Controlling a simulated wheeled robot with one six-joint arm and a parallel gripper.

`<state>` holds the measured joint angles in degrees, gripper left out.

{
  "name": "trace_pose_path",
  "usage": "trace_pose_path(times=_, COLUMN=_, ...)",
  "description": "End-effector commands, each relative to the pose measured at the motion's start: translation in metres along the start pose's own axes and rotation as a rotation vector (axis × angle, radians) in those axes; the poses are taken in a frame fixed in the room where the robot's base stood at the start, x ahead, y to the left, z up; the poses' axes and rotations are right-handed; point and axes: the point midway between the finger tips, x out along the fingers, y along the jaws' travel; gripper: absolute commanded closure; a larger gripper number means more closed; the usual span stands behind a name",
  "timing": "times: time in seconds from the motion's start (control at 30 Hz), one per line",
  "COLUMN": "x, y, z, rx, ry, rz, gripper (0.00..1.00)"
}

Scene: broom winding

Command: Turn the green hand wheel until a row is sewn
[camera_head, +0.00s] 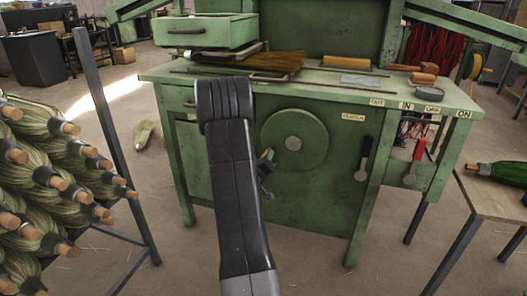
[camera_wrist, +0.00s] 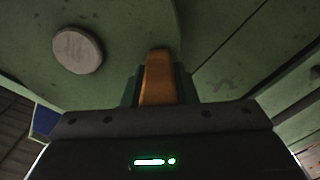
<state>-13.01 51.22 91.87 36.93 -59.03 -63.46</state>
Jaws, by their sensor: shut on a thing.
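The green hand wheel (camera_head: 310,152) is a round disc with a pale hub, on the front of the green machine (camera_head: 325,205). My gripper (camera_head: 266,160) is at the wheel's left edge, partly hidden behind my dark arm. In the wrist view, my gripper (camera_wrist: 158,85) is shut on the wheel's brown handle (camera_wrist: 158,72), which stands between the fingers. The hub (camera_wrist: 78,50) shows to the upper left there, on the wheel's green face.
A rack of bristle bundles (camera_head: 50,180) stands at left. The floor in front is clear.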

Motion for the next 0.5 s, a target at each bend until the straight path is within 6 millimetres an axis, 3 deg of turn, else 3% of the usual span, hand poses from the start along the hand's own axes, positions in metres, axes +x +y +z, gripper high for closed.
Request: trace_pose_path(times=0.5, x=-0.001, y=-0.001, z=0.053, rx=-0.494, ry=-0.005, rz=-0.004, gripper=1.00)
